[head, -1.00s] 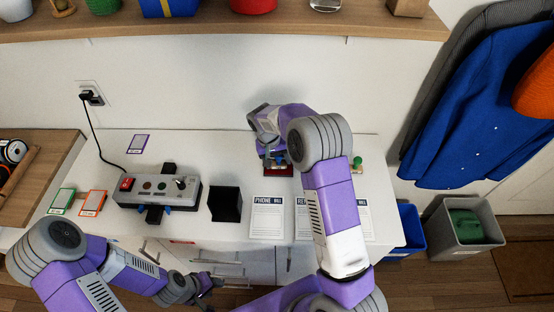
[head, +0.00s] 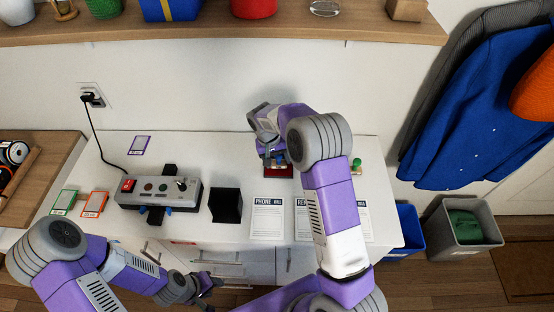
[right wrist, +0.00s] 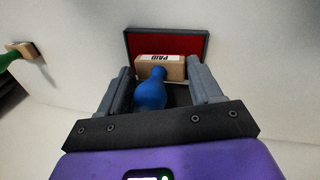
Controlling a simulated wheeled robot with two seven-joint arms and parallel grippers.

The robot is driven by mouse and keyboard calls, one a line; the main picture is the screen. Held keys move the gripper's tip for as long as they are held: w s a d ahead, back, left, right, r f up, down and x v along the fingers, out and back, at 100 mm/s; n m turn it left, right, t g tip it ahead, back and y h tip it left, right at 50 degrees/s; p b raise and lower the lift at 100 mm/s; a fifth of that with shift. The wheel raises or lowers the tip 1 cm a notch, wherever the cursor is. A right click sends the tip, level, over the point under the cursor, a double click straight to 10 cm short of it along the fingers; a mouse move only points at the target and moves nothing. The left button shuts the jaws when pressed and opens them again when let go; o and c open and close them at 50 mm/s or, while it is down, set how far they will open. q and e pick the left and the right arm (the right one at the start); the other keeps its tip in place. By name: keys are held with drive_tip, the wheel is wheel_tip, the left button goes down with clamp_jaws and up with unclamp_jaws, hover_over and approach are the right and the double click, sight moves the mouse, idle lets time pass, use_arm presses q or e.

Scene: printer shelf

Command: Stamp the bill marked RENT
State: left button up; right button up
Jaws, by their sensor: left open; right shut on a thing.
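My right gripper (right wrist: 155,92) is shut on the blue handle (right wrist: 150,92) of a stamp whose wooden block (right wrist: 160,68) reads PAID. The block is at a dark-framed red ink pad (right wrist: 187,45); I cannot tell whether it touches. The pad also shows in the head view (head: 277,172), under the right gripper. My left gripper (head: 208,284) is open and empty in front of the cabinet.
A green-handled stamp (head: 357,163) stands right of my right arm. A black box (head: 226,205) and a grey device with buttons (head: 160,190) stand left of the bills. Cards (head: 94,203) lie further left. Blue and grey bins (head: 464,226) stand at the right.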

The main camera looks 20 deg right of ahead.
drive_tip(key=shift+d+p+v, duration=0.2)
drive_tip(key=shift+p+v, duration=0.4)
drive_tip(key=shift+v, duration=0.35)
drive_tip(key=shift+d+p+v, duration=0.15)
drive_tip(key=shift+p+v, duration=0.5)
drive_tip(key=shift+v, duration=0.25)
drive_tip(key=shift+d+p+v, duration=0.2)
drive_tip(key=shift+p+v, duration=0.4)
drive_tip(key=shift+v, duration=0.35)
drive_tip(key=shift+s+r, duration=0.1)
drive_tip(key=shift+s, duration=0.1)
